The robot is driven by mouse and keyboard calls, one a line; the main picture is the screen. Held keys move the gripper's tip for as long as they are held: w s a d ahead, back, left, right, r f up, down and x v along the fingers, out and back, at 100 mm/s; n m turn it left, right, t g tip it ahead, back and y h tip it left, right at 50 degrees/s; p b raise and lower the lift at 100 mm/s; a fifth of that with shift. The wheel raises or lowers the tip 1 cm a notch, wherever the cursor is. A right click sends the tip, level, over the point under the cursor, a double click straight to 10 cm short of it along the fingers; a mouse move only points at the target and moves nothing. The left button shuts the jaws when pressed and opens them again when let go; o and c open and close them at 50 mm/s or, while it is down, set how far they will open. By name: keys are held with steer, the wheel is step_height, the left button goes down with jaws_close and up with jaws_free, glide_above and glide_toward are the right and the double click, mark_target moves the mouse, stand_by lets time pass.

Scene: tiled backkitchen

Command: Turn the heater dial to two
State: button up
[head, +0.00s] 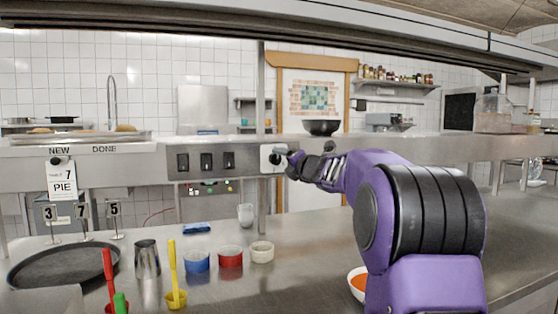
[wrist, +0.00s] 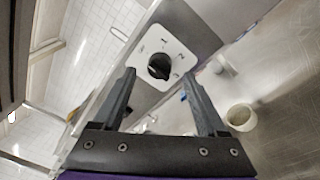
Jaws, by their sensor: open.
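The heater dial is a round black knob (wrist: 158,67) on a white square plate (wrist: 148,48) with small printed digits around it. In the wrist view a 1 and a 2 seem to show above and right of the knob. Which digit the knob points at is too small to tell. My gripper (wrist: 158,77) is open, its two dark fingers apart, with the knob showing between and just beyond their tips. In the head view my gripper (head: 291,161) is at the white plate (head: 265,160) on the steel rail, partly covering it. Contact with the knob cannot be told.
Black switches (head: 206,161) sit left of the dial on the same panel. Below, the steel counter holds blue (head: 197,262), red (head: 230,257) and white (head: 262,252) cups, a metal tumbler (head: 147,258) and a dark round pan (head: 62,266). A black bowl (head: 321,127) stands on the shelf above.

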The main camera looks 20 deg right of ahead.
mark_target(279, 159)
steer(key=shift+w+a+p, duration=0.15)
steer(key=shift+w+p, duration=0.15)
steer(key=shift+w, duration=1.25)
jaws_close()
